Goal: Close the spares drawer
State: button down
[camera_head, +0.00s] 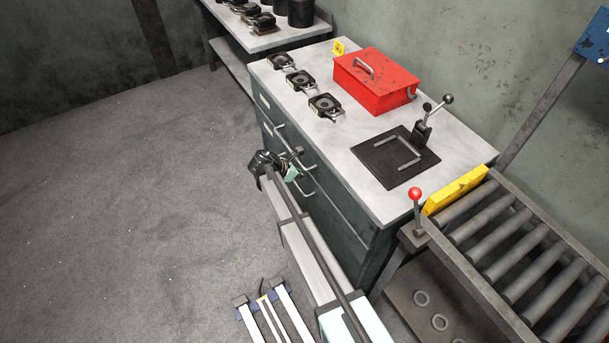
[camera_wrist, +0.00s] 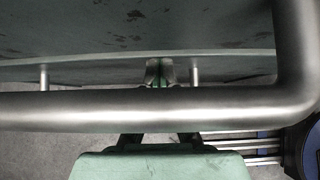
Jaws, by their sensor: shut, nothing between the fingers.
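The grey-green drawer cabinet (camera_head: 345,222) stands under a pale worktop, with bar handles on its front. Which drawer is the spares drawer, and how far any drawer stands out, I cannot tell clearly in the head view. My gripper (camera_head: 291,172) is at the cabinet front, close to the handles. In the wrist view my fingertips (camera_wrist: 160,72) are together and empty, close to a dark drawer front (camera_wrist: 150,28). A thick metal handle bar (camera_wrist: 150,108) crosses the picture between the camera and the fingertips, hiding part of the fingers. Contact with the front is unclear.
On the worktop are a red box (camera_head: 375,80), several black clamp-like parts (camera_head: 325,105) and a black plate (camera_head: 395,157) with a lever. A roller conveyor (camera_head: 510,240) stands at the right. The floor left of the cabinet is open.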

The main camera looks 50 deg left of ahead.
jog(key=shift+w+r, duration=0.1)
jog(key=shift+w, duration=0.2)
jog(key=s+a+r+b, duration=0.1)
jog(key=s+r+b, duration=0.1)
jog(key=s+r, duration=0.4)
jog(key=s, duration=0.5)
jog(key=shift+s+a+r, duration=0.3)
jog(key=shift+r, duration=0.05)
